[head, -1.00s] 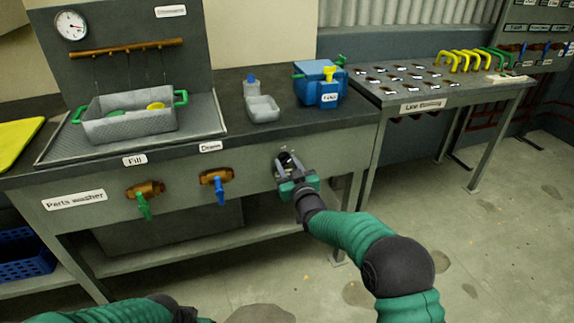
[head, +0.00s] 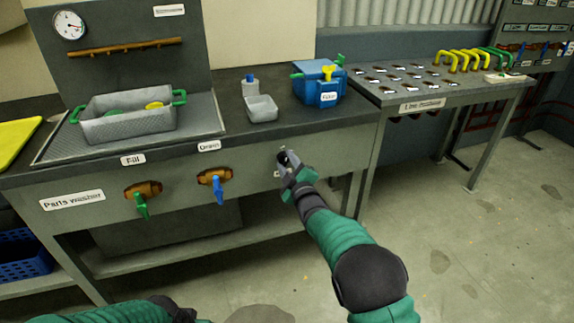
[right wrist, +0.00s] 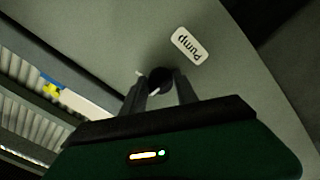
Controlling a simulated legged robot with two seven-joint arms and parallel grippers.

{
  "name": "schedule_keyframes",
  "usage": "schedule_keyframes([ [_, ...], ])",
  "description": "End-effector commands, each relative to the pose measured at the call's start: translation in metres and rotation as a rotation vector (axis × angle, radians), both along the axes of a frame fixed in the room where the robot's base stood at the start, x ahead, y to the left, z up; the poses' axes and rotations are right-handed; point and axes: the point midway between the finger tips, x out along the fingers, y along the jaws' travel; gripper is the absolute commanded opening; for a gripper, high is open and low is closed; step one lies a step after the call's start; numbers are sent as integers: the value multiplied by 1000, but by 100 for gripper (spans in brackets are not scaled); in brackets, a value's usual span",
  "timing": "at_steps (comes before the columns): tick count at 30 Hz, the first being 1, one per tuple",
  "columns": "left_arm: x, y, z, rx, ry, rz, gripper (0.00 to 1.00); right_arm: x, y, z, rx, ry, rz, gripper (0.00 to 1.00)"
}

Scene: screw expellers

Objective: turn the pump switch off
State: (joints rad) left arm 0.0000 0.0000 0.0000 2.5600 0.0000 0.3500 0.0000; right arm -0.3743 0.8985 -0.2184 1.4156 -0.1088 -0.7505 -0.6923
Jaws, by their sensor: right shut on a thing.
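The pump switch (right wrist: 160,77) is a dark round knob on the grey front panel of the parts washer. The "Pump" label (right wrist: 188,46) is beside it in the right wrist view, which is turned over. My right gripper (head: 287,160) reaches the panel at the switch, and its fingers are shut on the knob. In the head view the gripper mostly hides the switch. In the right wrist view the two fingers (right wrist: 160,88) sit on either side of it. Part of my left arm shows at the bottom left of the head view, but its gripper cannot be made out.
Left along the panel are the drain valve with a blue handle (head: 218,190) and the fill valve with a green handle (head: 142,205). A blue box (head: 318,90) and a grey tray (head: 262,109) stand on the counter above. The floor to the right is open.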

Motion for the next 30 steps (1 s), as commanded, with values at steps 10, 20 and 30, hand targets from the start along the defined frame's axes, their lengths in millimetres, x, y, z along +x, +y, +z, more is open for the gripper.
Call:
schedule_keyframes([
  [10,0,0,-2,0,0,0,35,-1,3,-4,-106,-28,5,0],
  [20,0,0,-2,0,0,0,35,-1,3,-4,-118,-30,7,0],
  [30,0,0,-2,0,0,0,35,-1,3,-3,-117,-32,5,57],
])
